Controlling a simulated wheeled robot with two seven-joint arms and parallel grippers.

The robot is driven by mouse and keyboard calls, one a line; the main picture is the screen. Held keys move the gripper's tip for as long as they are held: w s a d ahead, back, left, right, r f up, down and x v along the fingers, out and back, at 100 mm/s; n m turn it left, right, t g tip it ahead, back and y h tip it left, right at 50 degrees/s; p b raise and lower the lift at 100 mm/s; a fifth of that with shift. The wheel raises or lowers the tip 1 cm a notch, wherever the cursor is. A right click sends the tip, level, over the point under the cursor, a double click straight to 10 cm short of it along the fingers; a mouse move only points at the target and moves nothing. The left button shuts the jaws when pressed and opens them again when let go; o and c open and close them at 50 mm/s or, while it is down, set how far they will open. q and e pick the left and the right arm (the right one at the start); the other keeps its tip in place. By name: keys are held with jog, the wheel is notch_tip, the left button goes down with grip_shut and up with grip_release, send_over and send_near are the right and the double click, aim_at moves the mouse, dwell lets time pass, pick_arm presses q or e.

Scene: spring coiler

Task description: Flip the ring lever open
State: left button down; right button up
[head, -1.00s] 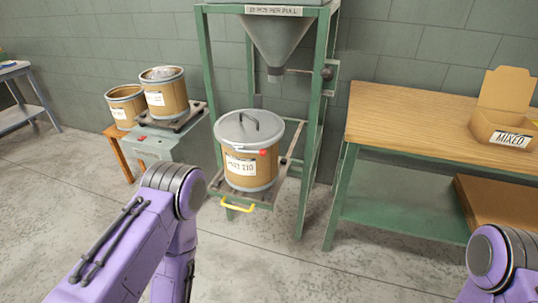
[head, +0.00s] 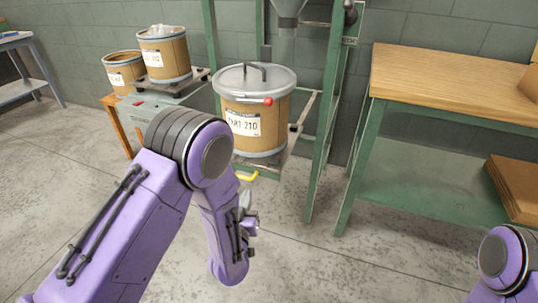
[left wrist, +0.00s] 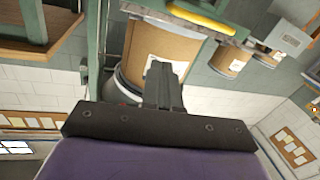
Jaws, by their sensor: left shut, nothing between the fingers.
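The drum (head: 282,128) is brown fibreboard with a white label and stands on a shelf of the green frame. Its grey lid (head: 240,77) with a dark handle is on top, edged by a metal ring. The red-tipped ring lever (head: 268,101) lies along the ring at the front right. My left gripper (head: 250,226) is shut and empty, low in front of the drum and apart from the lever. My right gripper is out of view.
A yellow handle (head: 247,176) sticks out below the drum's shelf. A hopper spout (head: 287,20) hangs above right. A wooden-topped bench (head: 450,85) is at right. The floor in front is clear.

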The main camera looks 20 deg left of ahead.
pick_arm(q)
jog(key=w+d+r+n+t+y+b, duration=0.3)
jog(key=d+r+t+y+b, duration=0.1)
jog(key=r+t+b, duration=0.3)
notch_tip(320, 180, up, 3)
jog(key=shift+w+d+r+n+t+y+b, duration=0.15)
jog(key=shift+d+n+t+y+b, duration=0.25)
jog(key=shift+d+b, duration=0.45)
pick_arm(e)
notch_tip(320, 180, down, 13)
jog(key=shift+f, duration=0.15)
pick_arm(q)
jog(key=shift+w+a, duration=0.1)
jog(key=shift+a, duration=0.1)
send_near(254, 101)
jog(key=w+d+r, duration=0.2)
jog(key=w+r, duration=0.2)
jog(key=shift+w+d, duration=0.35)
jog(key=shift+d, duration=0.05)
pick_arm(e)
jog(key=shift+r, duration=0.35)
